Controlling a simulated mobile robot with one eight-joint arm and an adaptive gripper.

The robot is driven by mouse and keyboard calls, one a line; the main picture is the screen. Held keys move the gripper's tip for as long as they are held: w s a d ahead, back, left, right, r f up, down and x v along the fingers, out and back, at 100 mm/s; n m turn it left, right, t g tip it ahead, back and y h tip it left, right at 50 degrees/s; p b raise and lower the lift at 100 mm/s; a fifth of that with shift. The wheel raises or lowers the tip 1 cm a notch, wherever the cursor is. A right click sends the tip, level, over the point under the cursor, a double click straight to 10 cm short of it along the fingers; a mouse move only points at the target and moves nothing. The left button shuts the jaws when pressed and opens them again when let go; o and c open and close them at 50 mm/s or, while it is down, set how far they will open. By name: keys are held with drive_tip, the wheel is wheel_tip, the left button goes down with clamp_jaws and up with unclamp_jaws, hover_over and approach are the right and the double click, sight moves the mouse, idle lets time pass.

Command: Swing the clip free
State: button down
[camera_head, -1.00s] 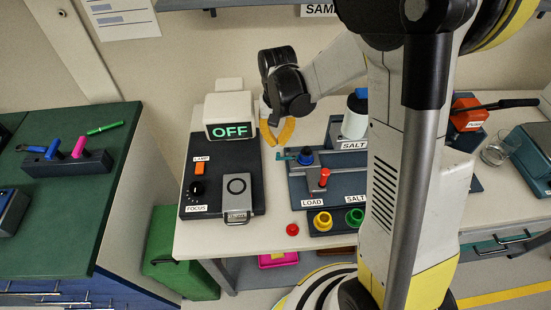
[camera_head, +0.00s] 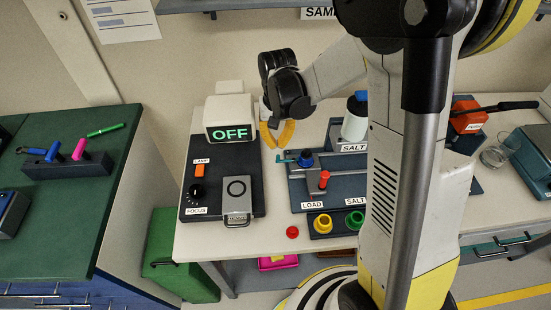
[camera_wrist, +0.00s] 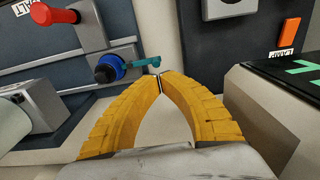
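The clip looks to be the teal bar (camera_head: 284,161) on a blue knob (camera_head: 305,159), at the left end of the dark blue plate with the LOAD label. In the wrist view the teal bar (camera_wrist: 143,63) sticks out from the blue knob (camera_wrist: 108,70) toward my fingertips. My gripper (camera_head: 277,146) points down just behind and left of the bar. Its yellow fingers meet at the tips (camera_wrist: 159,76), with only a thin dark line between them. The tips are very close to the bar's free end; I cannot tell whether they touch. Nothing shows held between them.
The lamp unit with the OFF display (camera_head: 230,131) stands close left of my gripper. A red handle (camera_head: 324,179) stands beside the blue knob. A bottle (camera_head: 354,123) is to the right. My arm hides the table's middle right.

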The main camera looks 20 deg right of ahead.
drive_tip(key=shift+f, duration=0.25)
drive_tip(key=shift+f+b, duration=1.45)
drive_tip(key=shift+b, duration=0.05)
idle(0.4)
